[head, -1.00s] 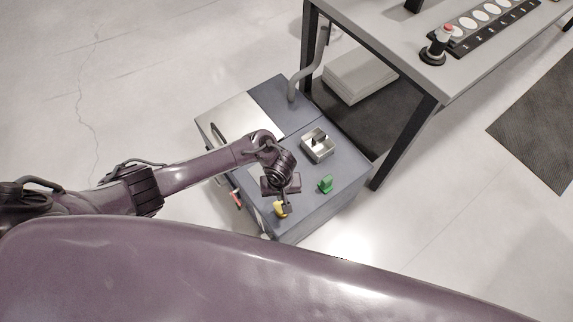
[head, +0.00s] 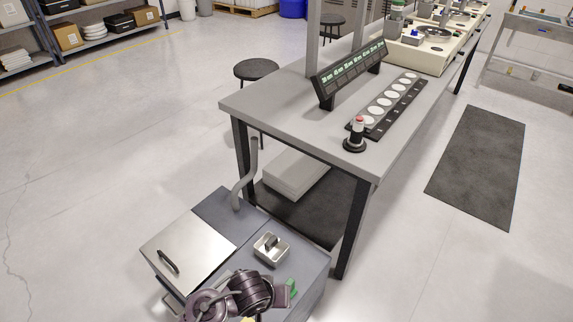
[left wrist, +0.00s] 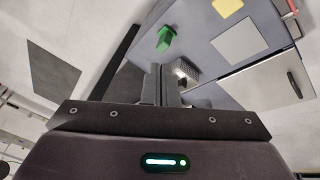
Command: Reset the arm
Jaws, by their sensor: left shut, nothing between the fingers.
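My left arm's wrist shows at the bottom edge of the head view, over the grey cart (head: 312,262); its fingertips are hidden or cut off there. In the left wrist view my left gripper (left wrist: 161,82) has its two fingers together, with nothing held. The fingers point over the cart top, apart from the green piece (left wrist: 165,40) as seen there. The green piece also shows in the head view (head: 291,287), just right of my wrist. A yellow piece (left wrist: 227,7) lies at the top of the left wrist view. My right gripper is in neither view.
A small metal tray (head: 270,249) with a dark item in it and a silver lid (head: 188,247) with a handle are on the cart. A workbench (head: 285,112) stands close behind, with a red-topped post (head: 356,135) at its corner. Open floor lies left.

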